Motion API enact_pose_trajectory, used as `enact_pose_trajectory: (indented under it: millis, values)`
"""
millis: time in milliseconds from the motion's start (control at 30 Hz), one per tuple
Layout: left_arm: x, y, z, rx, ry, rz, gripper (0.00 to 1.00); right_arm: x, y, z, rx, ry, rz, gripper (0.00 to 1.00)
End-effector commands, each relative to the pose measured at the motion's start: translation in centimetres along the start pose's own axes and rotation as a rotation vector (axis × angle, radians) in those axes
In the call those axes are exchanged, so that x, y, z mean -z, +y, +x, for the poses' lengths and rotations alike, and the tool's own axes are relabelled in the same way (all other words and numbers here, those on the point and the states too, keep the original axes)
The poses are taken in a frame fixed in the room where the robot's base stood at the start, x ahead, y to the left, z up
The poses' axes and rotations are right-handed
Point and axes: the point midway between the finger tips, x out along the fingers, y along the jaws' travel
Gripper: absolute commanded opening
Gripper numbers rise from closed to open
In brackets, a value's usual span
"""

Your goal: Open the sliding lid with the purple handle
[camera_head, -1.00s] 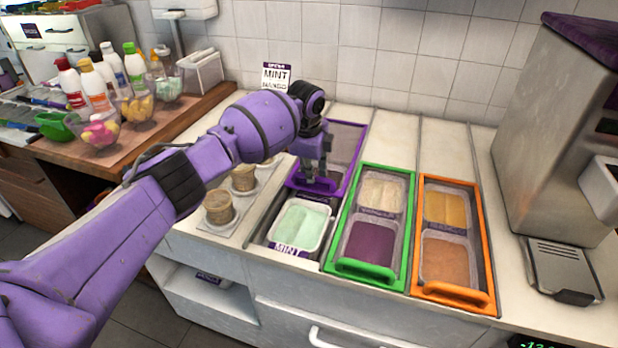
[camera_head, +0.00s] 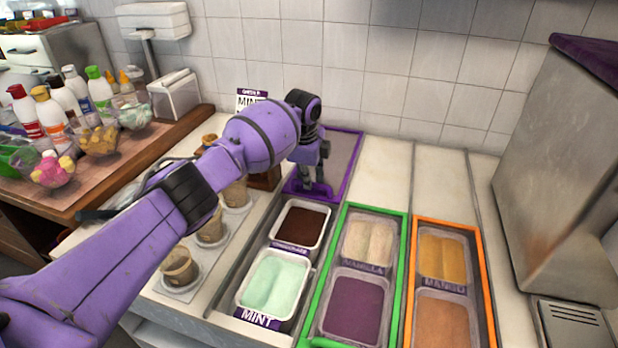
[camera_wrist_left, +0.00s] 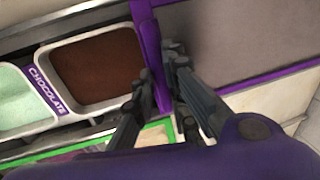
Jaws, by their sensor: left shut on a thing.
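The purple-framed sliding lid (camera_head: 341,150) is slid back toward the wall, and its grey panel shows behind my gripper. Its purple handle (camera_head: 303,193) is at the lid's front edge, and it also shows in the left wrist view (camera_wrist_left: 146,50). My left gripper (camera_head: 318,188) is shut on the purple handle; its fingers straddle it in the wrist view (camera_wrist_left: 160,88). The chocolate tub (camera_head: 300,226) and the mint tub (camera_head: 273,283) lie uncovered in front of the lid. My right gripper is not in view.
Green-framed (camera_head: 401,240) and orange-framed (camera_head: 484,270) lids cover tubs to the right. Paper cups (camera_head: 210,230) stand left of the mint tub. A steel machine (camera_head: 560,165) stands at the right. The counter behind the green and orange lids is clear.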

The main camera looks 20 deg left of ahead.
Motion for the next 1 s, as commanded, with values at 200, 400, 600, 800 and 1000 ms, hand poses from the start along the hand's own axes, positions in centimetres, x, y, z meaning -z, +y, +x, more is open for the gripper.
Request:
enact_pose_trajectory:
  millis: [200, 400, 600, 800, 1000]
  values:
    - [0.1, 0.0, 0.0, -0.001, 0.001, -0.001, 0.14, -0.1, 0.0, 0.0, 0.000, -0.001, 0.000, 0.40]
    - [0.1, 0.0, 0.0, -0.001, 0.001, 0.000, 0.31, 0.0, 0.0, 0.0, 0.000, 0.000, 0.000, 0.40]
    - [0.0, 0.0, 0.0, -0.001, 0.000, 0.000, 0.31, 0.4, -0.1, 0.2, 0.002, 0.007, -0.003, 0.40]
    - [0.1, -0.1, -1.5, 0.002, 0.001, 0.002, 0.31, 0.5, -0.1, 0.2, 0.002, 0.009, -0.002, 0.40]
    - [0.0, -0.1, -5.7, 0.004, 0.000, 0.003, 0.31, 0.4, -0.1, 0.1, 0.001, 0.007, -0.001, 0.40]
